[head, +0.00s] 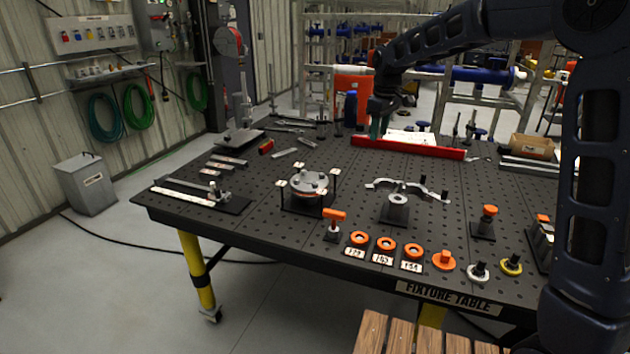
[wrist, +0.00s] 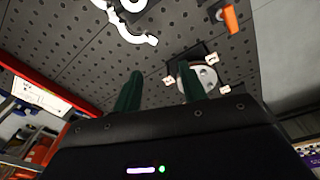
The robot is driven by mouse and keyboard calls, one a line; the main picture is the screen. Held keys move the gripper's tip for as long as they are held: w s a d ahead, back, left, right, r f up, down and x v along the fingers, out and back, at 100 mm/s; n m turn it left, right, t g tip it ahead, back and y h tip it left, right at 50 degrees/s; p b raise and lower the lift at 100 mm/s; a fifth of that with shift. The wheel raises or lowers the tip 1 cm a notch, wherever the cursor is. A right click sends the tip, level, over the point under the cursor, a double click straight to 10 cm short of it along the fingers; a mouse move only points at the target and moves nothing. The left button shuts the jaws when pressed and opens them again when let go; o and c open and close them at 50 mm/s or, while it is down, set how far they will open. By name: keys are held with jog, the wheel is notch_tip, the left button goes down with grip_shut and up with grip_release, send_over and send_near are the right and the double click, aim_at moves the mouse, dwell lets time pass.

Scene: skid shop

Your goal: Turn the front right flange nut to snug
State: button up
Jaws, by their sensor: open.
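The round metal flange (head: 308,182) sits on a dark stand near the front left-middle of the fixture table (head: 230,230). Small white tags stand around it, and its nuts are too small to tell apart. The flange also shows in the wrist view (wrist: 208,76), partly hidden behind one finger. My gripper (head: 376,127) is at the back of the table, above the red bar and well apart from the flange. Its two green fingers are spread and empty in the wrist view (wrist: 160,90).
An orange-handled tool (head: 334,217) stands just in front of the flange. A metal strap clamp (head: 398,203) stands to its right. Several orange rings (head: 386,243) line the front edge. The red bar (head: 408,147) lies along the back. Bare table lies between the bar and flange.

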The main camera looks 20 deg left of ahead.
aim_at(315, 183)
jog(key=s+a+f+n, duration=0.2)
jog(key=a+f, duration=0.3)
jog(key=a, duration=0.5)
jog(key=s+a+f+n, duration=0.15)
jog(key=a+f, duration=0.35)
jog(key=a, duration=0.5)
jog(key=shift+n+g+h, duration=0.4)
jog(key=shift+n, duration=0.05)
notch_tip(315, 183, down, 10)
jog(key=shift+w+f, duration=0.1)
jog(key=shift+w, duration=0.05)
grip_shut()
